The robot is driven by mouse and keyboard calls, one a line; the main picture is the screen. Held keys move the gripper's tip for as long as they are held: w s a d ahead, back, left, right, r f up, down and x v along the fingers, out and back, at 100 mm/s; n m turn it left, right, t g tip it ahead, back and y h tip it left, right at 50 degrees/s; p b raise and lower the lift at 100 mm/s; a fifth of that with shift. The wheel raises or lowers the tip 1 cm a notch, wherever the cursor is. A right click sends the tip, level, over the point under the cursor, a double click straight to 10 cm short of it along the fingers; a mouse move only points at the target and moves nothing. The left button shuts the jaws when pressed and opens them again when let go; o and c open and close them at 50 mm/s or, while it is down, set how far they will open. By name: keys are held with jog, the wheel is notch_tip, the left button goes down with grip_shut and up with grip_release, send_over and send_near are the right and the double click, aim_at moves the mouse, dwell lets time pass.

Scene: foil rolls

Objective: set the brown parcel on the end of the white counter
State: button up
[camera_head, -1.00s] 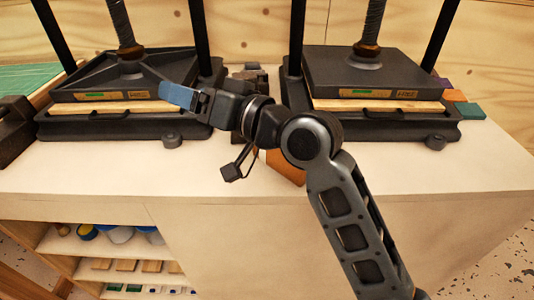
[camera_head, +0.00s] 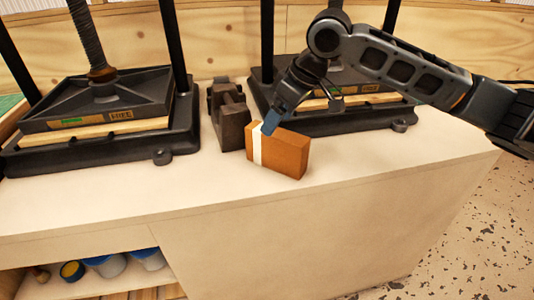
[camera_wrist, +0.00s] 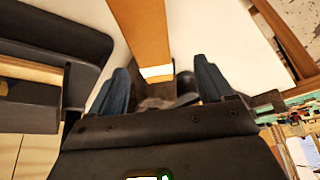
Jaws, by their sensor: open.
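The brown parcel (camera_head: 284,156), a box with a white band near its left end, stands on the white counter (camera_head: 190,195) between two presses, close to the front edge. My gripper (camera_head: 271,122), with blue fingers, reaches down to the parcel's top near the white band. In the wrist view the fingers are apart, and the parcel (camera_wrist: 142,28) runs from the top edge to between the fingertips (camera_wrist: 162,78). The band shows there. I cannot tell whether either finger touches it. The counter's bare right end lies beyond the parcel.
A left press (camera_head: 105,110) and a right press (camera_head: 350,120) stand on the counter. Dark metal blocks (camera_head: 230,118) sit just left of and behind the parcel. The counter front strip is clear. An open shelf (camera_head: 100,280) with blue-lidded tubs is below left.

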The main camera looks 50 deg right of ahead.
aim_at(280, 133)
jog(key=shift+s+d+f, duration=0.15)
jog(key=shift+s+d, duration=0.3)
jog(key=shift+d, duration=0.1)
jog(key=shift+d+f, duration=0.1)
jog(key=shift+f, duration=0.1)
jog(key=shift+s+p+x, duration=0.2)
jog(key=shift+p+x, duration=0.1)
jog(key=shift+x, duration=1.55)
jog(key=shift+s+p+x, duration=0.25)
jog(key=shift+p+x, duration=0.05)
jog(key=shift+x, duration=1.55)
jog(key=shift+f, duration=0.2)
jog(key=c, duration=1.5)
grip_shut()
jog(key=shift+r, duration=0.1)
